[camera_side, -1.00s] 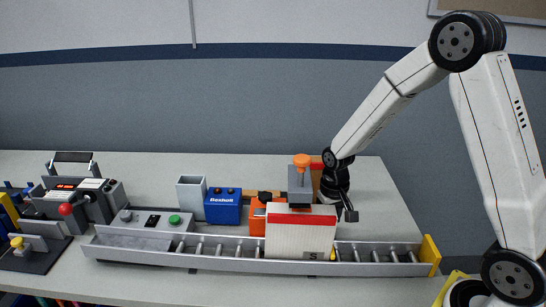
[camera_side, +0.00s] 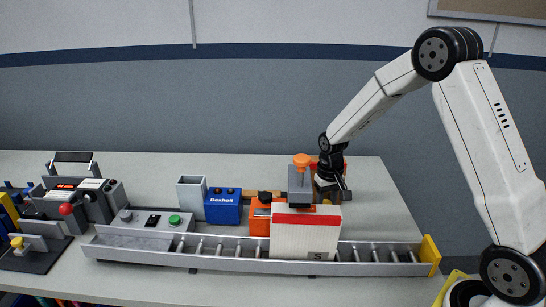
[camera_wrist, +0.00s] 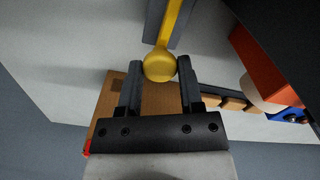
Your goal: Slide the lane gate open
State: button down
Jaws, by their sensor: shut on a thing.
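In the wrist view, my gripper (camera_wrist: 160,88) is shut on a yellow round knob (camera_wrist: 159,67). The knob sits on a yellow stalk that runs up to a grey bar (camera_wrist: 171,22). I take this to be the lane gate's handle, though its link to the gate is not clear. In the side view, my gripper (camera_side: 328,196) is low behind a white box with a red top (camera_side: 306,240), beside a grey post with an orange knob (camera_side: 301,186). The box hides the lower part there and most of the handle.
A grey roller lane (camera_side: 225,265) runs along the table front, with a yellow end plate (camera_side: 430,256) at right. A control box with a green button (camera_side: 160,222), a blue box (camera_side: 223,208) and an orange object (camera_side: 259,222) stand left of my gripper.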

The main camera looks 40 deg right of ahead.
jog(key=shift+c, duration=2.3)
grip_release()
jog(key=shift+w+d+r, duration=0.1)
jog(key=shift+w+d, duration=0.15)
jog(key=shift+o, duration=1)
jog(key=shift+s, duration=0.1)
jog(key=shift+a, duration=0.1)
jog(key=shift+r, duration=3.85)
jog(key=shift+s+a, duration=0.35)
jog(key=shift+a, duration=0.05)
jog(key=s+a+f+n+t, duration=0.2)
jog(key=s+a+n, duration=0.2)
jog(key=s+a, duration=0.7)
jog(key=s, duration=0.2)
jog(key=shift+s+t, duration=0.3)
jog(key=shift+s, duration=0.05)
